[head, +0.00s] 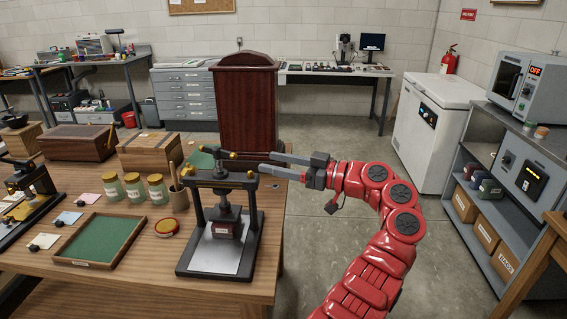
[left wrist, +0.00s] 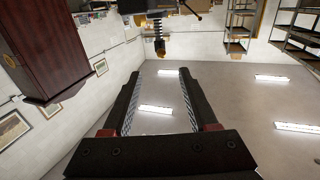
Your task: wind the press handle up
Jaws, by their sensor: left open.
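The black press (head: 222,225) stands near the right front edge of the wooden table. Its handle (head: 219,180) is a dark crossbar with brass knobs on top of the upright screw. A dark block sits under the screw above a pale plate (head: 216,254). My left gripper (head: 266,163), on the red arm, is open and empty just right of the handle, its fingers pointing left towards the knobs; they look apart from the handle. In the left wrist view, the press screw (left wrist: 159,44) shows upside down beyond the open fingers (left wrist: 160,76). My right gripper is out of view.
A tall dark red wooden case (head: 246,105) stands behind the press, close to my left gripper. Floor right of the table is free.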

